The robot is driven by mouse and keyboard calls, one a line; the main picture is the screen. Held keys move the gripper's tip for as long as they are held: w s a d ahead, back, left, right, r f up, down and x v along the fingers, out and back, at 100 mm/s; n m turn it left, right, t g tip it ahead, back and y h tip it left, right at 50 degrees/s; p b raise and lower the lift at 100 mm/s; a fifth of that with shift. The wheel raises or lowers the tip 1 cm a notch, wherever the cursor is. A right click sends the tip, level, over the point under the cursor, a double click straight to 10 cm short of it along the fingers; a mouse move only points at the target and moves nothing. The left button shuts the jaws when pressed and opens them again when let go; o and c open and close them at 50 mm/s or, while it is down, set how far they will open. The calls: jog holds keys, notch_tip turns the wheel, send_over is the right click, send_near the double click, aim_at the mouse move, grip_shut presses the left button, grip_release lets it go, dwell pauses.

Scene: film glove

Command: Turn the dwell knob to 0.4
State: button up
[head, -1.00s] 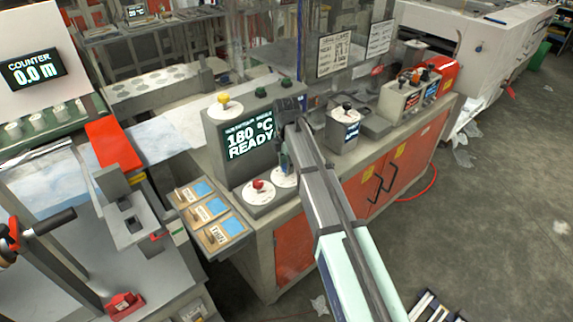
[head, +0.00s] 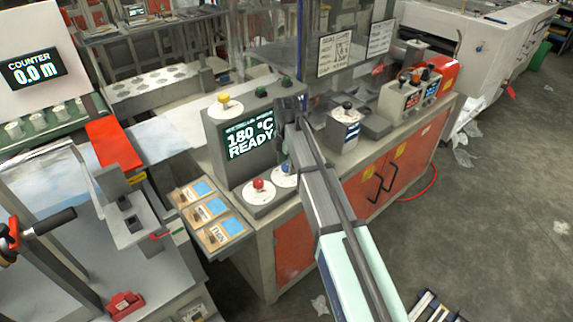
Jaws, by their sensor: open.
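The control box (head: 213,139) has a screen (head: 250,136) reading 180 °C READY. At its foot, a red knob (head: 258,184) stands on a white dial (head: 257,194). Beside it on the right, a blue knob (head: 285,168) stands on a second white dial (head: 281,181), partly hidden by my gripper. The dial lettering is too small to read, so I cannot tell which one is dwell or its setting. My gripper (head: 283,160) is open, pointing down, just above or beside the blue knob. I cannot tell whether it touches.
A yellow knob (head: 223,98) and green knobs (head: 260,91) top the control box. A tilted panel of tags (head: 210,213) lies at front left. A smaller box with a black knob (head: 347,106) stands to the right. My arm crosses the bench's front.

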aim_at(287, 166)
notch_tip(287, 166, up, 12)
jog(key=shift+f, duration=0.15)
dwell(0.3)
jog(key=s+d+f+m+g+p, duration=0.1)
jog(key=s+d+f+m, duration=0.4)
jog(key=s+f, duration=0.5)
jog(key=s+d+f+m+g+h, duration=0.15)
jog(key=s+d+f+m, duration=0.35)
jog(key=f, duration=0.9)
jog(key=s+d+f+m+g+p, duration=0.15)
jog(key=s+d+f+m, duration=0.35)
jog(key=s+f, duration=0.6)
jog(key=s+d+f+m+g+b, duration=0.1)
jog(key=s+d+f+m, duration=0.1)
jog(key=s+f, duration=0.4)
jog(key=s+d+f+m+g+y+b, duration=0.1)
jog(key=s+f+m, duration=0.3)
jog(key=s, duration=0.8)
jog(key=s+d+f+m+b, duration=0.1)
jog(key=s+d+f+m, duration=0.2)
jog(key=s+f, duration=0.5)
jog(key=shift+s+d+m+g, duration=0.3)
jog(key=shift+s+m+g, duration=0.1)
jog(key=shift+s, duration=0.2)
jog(key=shift+y, duration=0.25)
